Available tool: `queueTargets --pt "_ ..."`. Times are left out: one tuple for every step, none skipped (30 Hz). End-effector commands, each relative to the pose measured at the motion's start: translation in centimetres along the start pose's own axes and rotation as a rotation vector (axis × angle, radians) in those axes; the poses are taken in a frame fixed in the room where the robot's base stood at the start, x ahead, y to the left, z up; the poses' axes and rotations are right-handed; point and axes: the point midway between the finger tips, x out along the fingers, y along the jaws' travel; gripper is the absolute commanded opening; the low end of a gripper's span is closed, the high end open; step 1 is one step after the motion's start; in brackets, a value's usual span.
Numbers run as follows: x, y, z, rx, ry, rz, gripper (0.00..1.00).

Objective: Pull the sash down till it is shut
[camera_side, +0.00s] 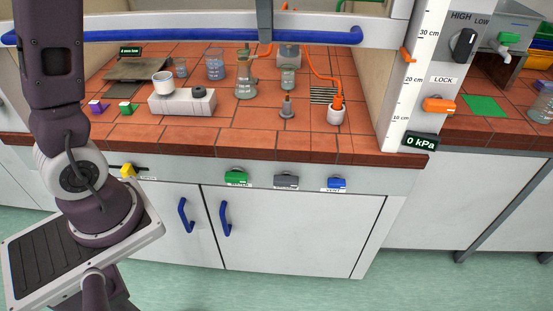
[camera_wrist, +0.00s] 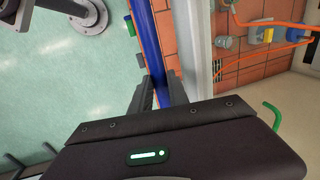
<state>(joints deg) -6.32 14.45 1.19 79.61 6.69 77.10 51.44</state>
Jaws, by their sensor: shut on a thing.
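The sash (camera_side: 300,22) is raised, its pale bottom rail crossing the top of the side view above the tiled bench. A long blue handle bar (camera_side: 200,36) runs along its front. The opening below is clear to the bench edge. In the wrist view the blue bar (camera_wrist: 148,40) runs between the fingers of my gripper (camera_wrist: 158,88), which is shut on it. The gripper itself does not show in the side view; my arm rises out of frame at the left.
Green, grey and blue knobs line the front panel below.

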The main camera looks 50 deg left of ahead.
Motion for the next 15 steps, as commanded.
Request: queueTargets --pt "0.0 0.0 0.0 0.000 0.001 -0.001 0.00" --pt "0.0 0.0 0.0 0.000 0.000 -0.001 0.00" --pt "0.2 0.0 0.0 0.000 0.000 -0.001 0.00" --pt "0.5 0.1 0.0 0.000 -0.002 0.001 0.00" --pt "0.9 0.2 0.0 0.000 -0.002 0.002 0.00" --pt "1.6 0.3 0.0 0.001 -0.003 0.003 0.00" --pt "2.0 0.4 0.0 0.001 -0.002 0.003 0.00" --pt "2.5 0.5 0.0 0.001 -0.003 0.003 0.00" --pt "3.1 0.7 0.1 0.001 -0.003 0.004 0.00" --pt "3.6 0.8 0.0 0.001 -0.002 0.003 0.00" --pt "4.1 0.8 0.0 0.001 -0.002 0.003 0.00" --pt "4.7 1.0 0.0 0.000 -0.002 0.003 0.00" --pt "5.1 1.1 0.0 0.000 -0.002 0.002 0.00" --pt "5.6 1.2 0.0 0.000 -0.002 0.003 0.00" --pt "6.2 1.3 0.1 0.001 -0.002 0.003 0.00"
